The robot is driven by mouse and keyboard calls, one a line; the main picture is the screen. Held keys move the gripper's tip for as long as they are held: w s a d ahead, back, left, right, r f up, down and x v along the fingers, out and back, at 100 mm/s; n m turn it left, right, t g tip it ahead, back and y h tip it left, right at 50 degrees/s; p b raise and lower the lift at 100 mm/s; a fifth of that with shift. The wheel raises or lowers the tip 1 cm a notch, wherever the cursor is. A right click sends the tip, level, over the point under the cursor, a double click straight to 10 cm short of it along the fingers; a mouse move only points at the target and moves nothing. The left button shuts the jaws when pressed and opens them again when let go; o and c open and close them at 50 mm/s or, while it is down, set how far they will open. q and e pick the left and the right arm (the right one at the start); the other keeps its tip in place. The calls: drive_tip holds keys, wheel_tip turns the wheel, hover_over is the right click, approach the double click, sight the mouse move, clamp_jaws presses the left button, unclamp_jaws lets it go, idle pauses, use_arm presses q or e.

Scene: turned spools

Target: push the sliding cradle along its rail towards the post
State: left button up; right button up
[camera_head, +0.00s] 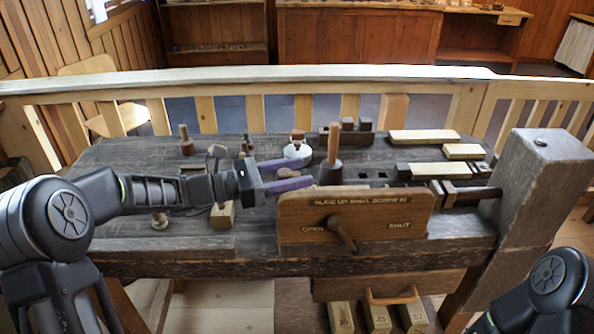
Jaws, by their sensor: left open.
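My left gripper (309,175) reaches in from the left above the bench, its two purple fingers apart and nothing seen between them. Its fingertips are just left of an upright dark block with a wooden handle (333,158); I cannot tell whether they touch. The grey post (543,185) stands at the right end of the bench. Dark bars (472,195), perhaps the rail, run left from it. A wooden front board (378,220) with a lever and the words OPEN and SHUT hides what lies behind it. I cannot clearly make out the cradle. My right gripper is out of view.
The dark workbench (130,230) carries several turned pieces at the left and pale wooden bars (424,136) at the back right. A white round piece (298,151) sits behind my left fingers. A pale railing (235,82) runs behind the bench. Numbered blocks (377,316) are below.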

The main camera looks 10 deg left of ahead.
use_arm(q)
drive_tip(key=shift+w+d, duration=0.15)
drive_tip(key=shift+d, duration=0.1)
clamp_jaws()
idle(0.4)
idle(0.9)
